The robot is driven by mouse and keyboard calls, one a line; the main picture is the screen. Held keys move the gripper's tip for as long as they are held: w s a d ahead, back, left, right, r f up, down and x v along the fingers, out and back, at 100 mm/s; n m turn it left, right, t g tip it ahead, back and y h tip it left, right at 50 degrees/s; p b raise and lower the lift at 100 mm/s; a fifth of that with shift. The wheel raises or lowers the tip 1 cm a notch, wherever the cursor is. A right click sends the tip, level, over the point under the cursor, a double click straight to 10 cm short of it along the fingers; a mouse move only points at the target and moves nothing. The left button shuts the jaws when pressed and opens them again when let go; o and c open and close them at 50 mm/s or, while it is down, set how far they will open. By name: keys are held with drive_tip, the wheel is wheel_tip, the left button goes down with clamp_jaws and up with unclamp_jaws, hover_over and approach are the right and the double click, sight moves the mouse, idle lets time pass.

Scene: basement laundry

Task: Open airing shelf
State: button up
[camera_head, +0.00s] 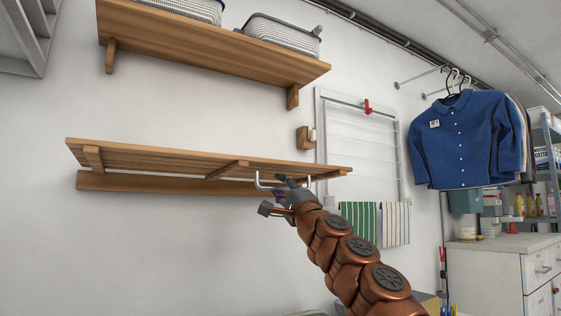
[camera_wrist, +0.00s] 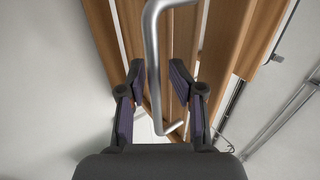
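The wooden slatted airing shelf (camera_head: 190,156) sticks out from the white wall in the head view, roughly level, above a wooden wall rail (camera_head: 150,183). A grey metal bar handle (camera_head: 262,183) hangs under its front edge near the right end. In the wrist view the handle (camera_wrist: 151,60) runs between my gripper's fingers, with the wooden slats (camera_wrist: 185,50) behind it. In the head view my gripper (camera_head: 283,192) is small and partly hidden by my arm.
An upper wooden shelf (camera_head: 200,45) with baskets (camera_head: 283,34) is above. To the right are a small wooden wall block (camera_head: 304,138), a white drying rack (camera_head: 360,140) with striped towels (camera_head: 358,219), a hanging blue shirt (camera_head: 467,137) and a white cabinet (camera_head: 490,275).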

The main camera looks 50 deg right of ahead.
sight(286, 172)
drive_tip(key=shift+d+r, duration=0.1)
drive_tip(key=shift+r, duration=4.05)
drive_tip(key=shift+a, duration=0.2)
